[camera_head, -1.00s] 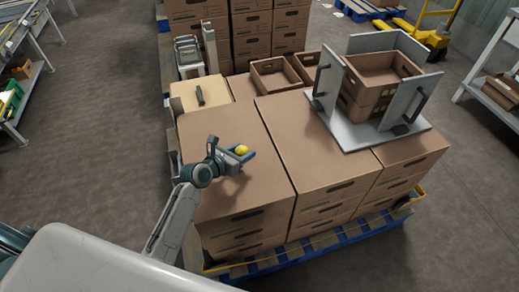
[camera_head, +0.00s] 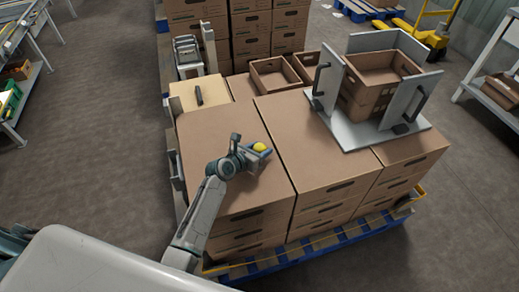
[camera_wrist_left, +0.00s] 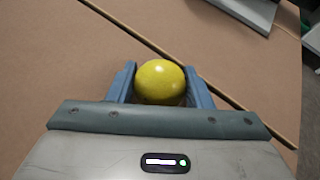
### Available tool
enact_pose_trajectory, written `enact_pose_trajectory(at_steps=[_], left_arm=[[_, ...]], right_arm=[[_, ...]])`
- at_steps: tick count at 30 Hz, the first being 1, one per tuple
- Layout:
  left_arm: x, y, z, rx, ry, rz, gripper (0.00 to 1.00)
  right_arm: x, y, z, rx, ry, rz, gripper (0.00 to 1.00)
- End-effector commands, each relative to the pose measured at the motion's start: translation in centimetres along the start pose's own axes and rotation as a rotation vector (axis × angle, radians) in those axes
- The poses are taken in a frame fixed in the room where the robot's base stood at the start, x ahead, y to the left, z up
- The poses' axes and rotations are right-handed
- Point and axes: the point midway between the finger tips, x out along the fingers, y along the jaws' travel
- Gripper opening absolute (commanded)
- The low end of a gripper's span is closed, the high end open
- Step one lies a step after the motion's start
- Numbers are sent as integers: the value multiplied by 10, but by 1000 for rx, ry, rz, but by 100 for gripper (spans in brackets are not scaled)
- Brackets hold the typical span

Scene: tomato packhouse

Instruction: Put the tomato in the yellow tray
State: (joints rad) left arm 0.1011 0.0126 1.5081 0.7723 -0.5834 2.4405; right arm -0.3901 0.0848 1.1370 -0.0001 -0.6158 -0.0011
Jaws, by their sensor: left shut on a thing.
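The tomato (camera_head: 259,147) is round and yellow. My left gripper (camera_head: 262,151) is shut on it, above the brown carton tops on the pallet. In the left wrist view the tomato (camera_wrist_left: 160,82) sits between the two blue fingers of my left gripper (camera_wrist_left: 161,78). Its lower part is hidden by the gripper body. I cannot make out a yellow tray in either view. My right gripper is not in view.
Brown cartons (camera_head: 303,140) form a wide flat top with clear room around the gripper. An open crate (camera_head: 272,83) and a dark object on a pale box (camera_head: 187,102) lie farther back.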

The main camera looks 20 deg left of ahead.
Motion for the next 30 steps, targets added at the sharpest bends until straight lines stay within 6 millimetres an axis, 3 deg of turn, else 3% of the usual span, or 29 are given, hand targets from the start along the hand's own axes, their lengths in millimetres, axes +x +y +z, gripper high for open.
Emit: enact_pose_trajectory(at_steps=[3,4,6,7,17,23,30], left_arm=[[1,1,-3,-1,1,0,31],[1,0,-3,0,0,0,52],[1,0,-3,0,0,0,65],[1,0,-3,0,0,0,68],[-1,0,1,1,0,0,68],[-32,0,0,3,3,0,68],[-84,1,0,3,3,1,68]], right_arm=[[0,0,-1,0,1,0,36],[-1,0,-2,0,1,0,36],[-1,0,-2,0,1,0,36],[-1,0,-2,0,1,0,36],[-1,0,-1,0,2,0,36],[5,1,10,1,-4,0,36],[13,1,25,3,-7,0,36]])
